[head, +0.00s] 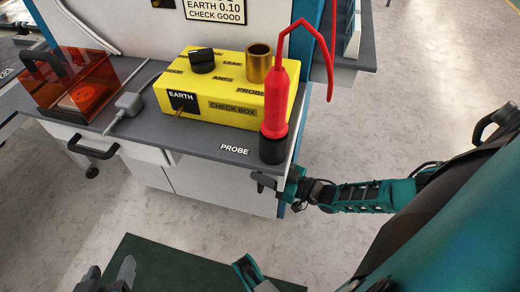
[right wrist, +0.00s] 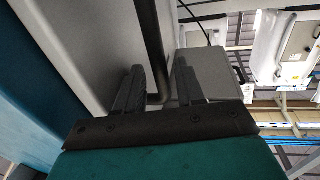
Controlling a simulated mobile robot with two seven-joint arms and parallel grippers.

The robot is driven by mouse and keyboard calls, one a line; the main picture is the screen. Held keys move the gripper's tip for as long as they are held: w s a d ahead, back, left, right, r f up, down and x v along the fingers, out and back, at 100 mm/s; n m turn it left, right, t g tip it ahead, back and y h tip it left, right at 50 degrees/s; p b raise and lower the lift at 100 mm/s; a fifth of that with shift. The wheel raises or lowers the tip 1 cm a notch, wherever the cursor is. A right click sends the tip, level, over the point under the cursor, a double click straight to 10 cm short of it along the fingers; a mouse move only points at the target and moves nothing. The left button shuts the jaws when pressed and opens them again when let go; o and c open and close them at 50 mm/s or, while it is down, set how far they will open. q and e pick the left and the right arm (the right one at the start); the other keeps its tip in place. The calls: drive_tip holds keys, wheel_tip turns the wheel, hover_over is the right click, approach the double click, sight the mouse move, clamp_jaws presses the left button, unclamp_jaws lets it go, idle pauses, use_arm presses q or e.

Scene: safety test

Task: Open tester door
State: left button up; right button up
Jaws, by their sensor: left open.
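An orange see-through door or cover (head: 100,82) with a black handle (head: 42,64) stands at the left end of the grey bench (head: 190,135). My left gripper (head: 108,278) is open and empty at the bottom left, well below the bench. My right gripper (head: 264,184) is at the bench's front right corner, below the PROBE label. In the right wrist view its fingers (right wrist: 157,85) stand apart, with a dark bent bar (right wrist: 150,40) between them; contact is unclear.
A yellow check box (head: 225,88) and an upright red probe (head: 280,98) with a red cable stand on the bench. A grey plug (head: 129,103) lies beside the orange cover. A black handle (head: 92,148) juts from the bench front at left. A dark green mat (head: 180,265) lies on the floor.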

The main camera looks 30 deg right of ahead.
drive_tip(key=shift+w+a, duration=0.3)
drive_tip(key=shift+w, duration=0.25)
clamp_jaws()
